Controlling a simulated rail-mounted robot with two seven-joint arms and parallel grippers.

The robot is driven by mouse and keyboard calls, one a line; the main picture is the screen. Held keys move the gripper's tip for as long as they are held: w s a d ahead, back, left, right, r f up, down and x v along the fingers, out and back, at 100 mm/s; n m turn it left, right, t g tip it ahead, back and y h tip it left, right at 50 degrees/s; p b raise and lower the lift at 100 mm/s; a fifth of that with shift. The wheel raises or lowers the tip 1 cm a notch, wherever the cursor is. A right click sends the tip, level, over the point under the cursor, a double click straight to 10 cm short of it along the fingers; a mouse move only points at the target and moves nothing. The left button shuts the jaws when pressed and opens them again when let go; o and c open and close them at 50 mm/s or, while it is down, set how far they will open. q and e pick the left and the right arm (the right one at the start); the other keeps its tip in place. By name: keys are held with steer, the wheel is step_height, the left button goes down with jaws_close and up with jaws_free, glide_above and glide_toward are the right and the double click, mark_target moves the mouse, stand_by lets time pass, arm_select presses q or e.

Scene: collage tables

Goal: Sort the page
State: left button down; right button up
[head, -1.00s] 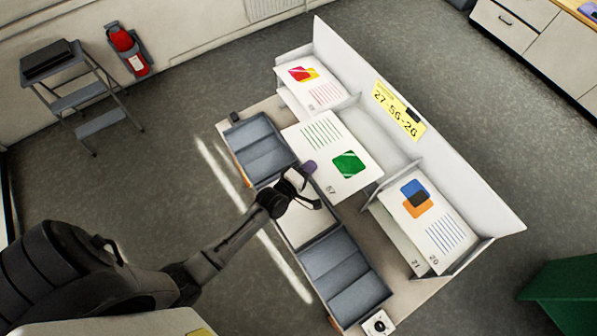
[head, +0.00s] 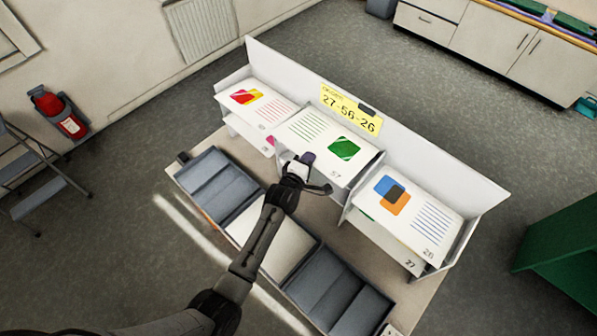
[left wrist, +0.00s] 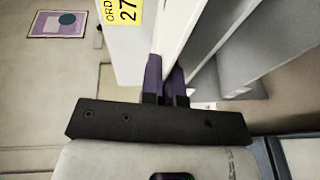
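The page with a green shape and green lines (head: 312,137) lies flat in the middle bay of the white rack (head: 430,165), its front edge near my left gripper (head: 308,172). The number at its corner looks like 57. In the left wrist view, my left gripper (left wrist: 166,85) has its purple fingers close together on a thin white edge, apparently this page. A red and yellow page (head: 262,101) lies in the left bay. A blue and orange page (head: 412,208), marked 26, lies in the right bay above another marked 27. A yellow label (head: 349,108) reads 27-56-26. My right gripper is out of view.
Grey trays (head: 216,184) and (head: 338,287) stand along the table's front, with a pale flat surface (head: 272,237) between them. A step stool (head: 35,175) and a fire extinguisher (head: 58,112) are at the left. Green furniture (head: 560,230) stands at the right.

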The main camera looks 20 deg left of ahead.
arm_select(q)
steer(key=shift+w+d+f+b, duration=0.15)
steer(key=shift+f+b, duration=0.75)
steer(key=shift+f, duration=0.45)
steer(key=shift+w+a+f+b, duration=0.15)
steer(key=shift+f+b, duration=0.7)
steer(key=shift+f, duration=0.45)
steer(key=shift+d, duration=0.1)
steer(key=c, duration=1.8)
jaws_free()
steer(key=o, duration=0.5)
steer(key=shift+s+a+r, duration=0.1)
steer(key=shift+s+r, duration=0.2)
steer(key=shift+s, duration=2)
steer(key=shift+s+a+r, duration=0.1)
steer(key=shift+s+r, duration=0.25)
steer(key=shift+s, duration=1.9)
steer(key=shift+s+a+r, duration=0.1)
steer(key=shift+s+r, duration=0.2)
steer(key=shift+s, duration=2)
